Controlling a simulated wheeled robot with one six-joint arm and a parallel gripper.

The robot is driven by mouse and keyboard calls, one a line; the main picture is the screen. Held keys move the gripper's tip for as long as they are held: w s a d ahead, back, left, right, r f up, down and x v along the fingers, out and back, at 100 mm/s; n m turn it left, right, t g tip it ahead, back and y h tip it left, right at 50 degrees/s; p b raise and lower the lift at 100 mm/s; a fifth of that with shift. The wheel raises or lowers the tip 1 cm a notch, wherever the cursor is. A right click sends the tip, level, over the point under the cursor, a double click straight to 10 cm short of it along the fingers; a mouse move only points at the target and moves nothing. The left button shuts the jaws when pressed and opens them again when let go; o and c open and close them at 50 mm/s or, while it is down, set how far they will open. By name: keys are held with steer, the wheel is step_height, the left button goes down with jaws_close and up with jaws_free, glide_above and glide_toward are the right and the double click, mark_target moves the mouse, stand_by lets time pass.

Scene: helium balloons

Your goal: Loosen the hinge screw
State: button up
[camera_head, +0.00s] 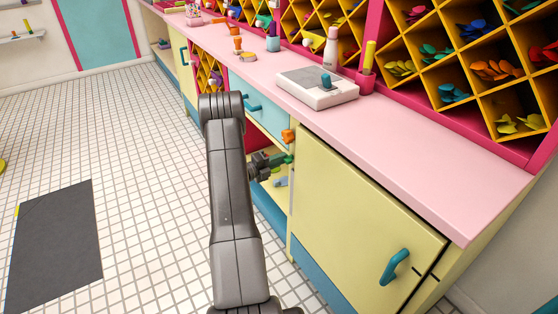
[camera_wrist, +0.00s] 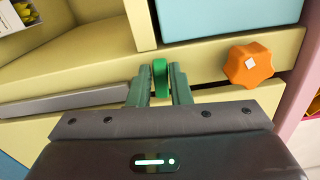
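A green screw head (camera_wrist: 160,76), narrow and upright as seen from the wrist, sits at the edge of the cream cabinet frame. It also shows as a small green piece (camera_head: 289,159) in the head view. I take it for the hinge screw. My gripper (camera_wrist: 160,84) has one finger on each side of it, with hardly any gap, and looks shut on it. In the head view, my gripper (camera_head: 276,162) reaches the cabinet front from the left. The screw's shaft and the hinge are hidden.
An orange lobed knob (camera_wrist: 249,65) sits to the right of my fingers, also seen above my gripper in the head view (camera_head: 288,136). A cream door (camera_head: 360,215) with a teal handle (camera_head: 395,266) is close by. The pink counter (camera_head: 420,155) overhangs. Tiled floor is open at left.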

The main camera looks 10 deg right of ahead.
steer(key=o, duration=0.3)
steer(key=shift+a, duration=0.15)
steer(key=v, duration=1.3)
steer(key=shift+s+a, duration=0.15)
steer(key=shift+a, duration=0.15)
steer(key=x, duration=1.4)
